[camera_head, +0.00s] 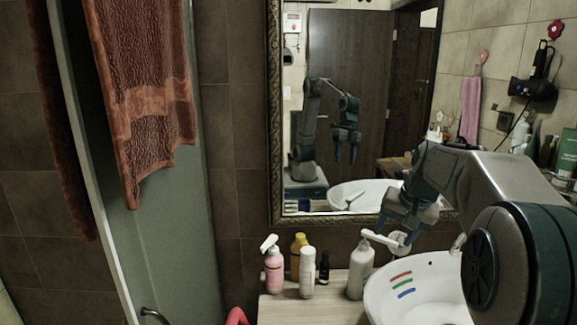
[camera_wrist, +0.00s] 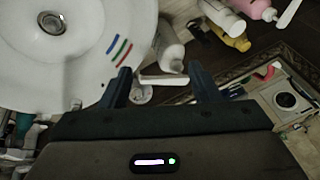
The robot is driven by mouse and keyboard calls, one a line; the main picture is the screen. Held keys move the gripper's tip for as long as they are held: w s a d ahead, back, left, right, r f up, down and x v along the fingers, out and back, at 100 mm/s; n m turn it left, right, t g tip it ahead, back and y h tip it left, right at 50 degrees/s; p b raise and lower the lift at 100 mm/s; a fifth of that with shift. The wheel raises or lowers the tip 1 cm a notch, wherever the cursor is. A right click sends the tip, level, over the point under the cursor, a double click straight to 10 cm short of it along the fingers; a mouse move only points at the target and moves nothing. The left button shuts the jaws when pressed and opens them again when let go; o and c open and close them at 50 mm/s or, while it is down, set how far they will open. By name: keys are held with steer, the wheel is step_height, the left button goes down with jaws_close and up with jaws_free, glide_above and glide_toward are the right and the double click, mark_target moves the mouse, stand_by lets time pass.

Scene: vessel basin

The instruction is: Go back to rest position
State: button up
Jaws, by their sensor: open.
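My gripper (camera_head: 393,226) hangs over the back edge of the white basin (camera_head: 436,312), in front of the mirror. In the wrist view my gripper (camera_wrist: 164,78) has its two dark fingers wide apart, with nothing held between them. The white pump bottle (camera_head: 359,272) stands just left of the basin. Its pump spout (camera_wrist: 163,79) shows between the fingers in the wrist view, but I cannot tell how far below them it is. My arm comes in from the right of the head view and hides part of the basin.
Red, green and blue strips (camera_head: 402,284) lie in the basin. A pink pump bottle (camera_head: 273,272), a yellow bottle (camera_head: 297,258), a white bottle (camera_head: 307,275) and a small dark bottle (camera_head: 324,268) stand on the wooden counter (camera_head: 325,308). The framed mirror (camera_head: 345,90) is close behind.

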steer(key=s+a+f+n, duration=0.1)
steer(key=s+a+f, duration=0.2)
steer(key=s, duration=0.6)
steer(key=s+a+f+n+h, duration=0.1)
steer(key=s+a+f+n, duration=0.1)
steer(key=s, duration=0.7)
steer(key=s+a+f+n, duration=0.1)
steer(key=s+a+f, duration=0.2)
steer(key=s, duration=0.6)
steer(key=shift+a+f+g, duration=0.3)
steer(key=shift+a+f, duration=0.05)
steer(key=shift+a, duration=0.5)
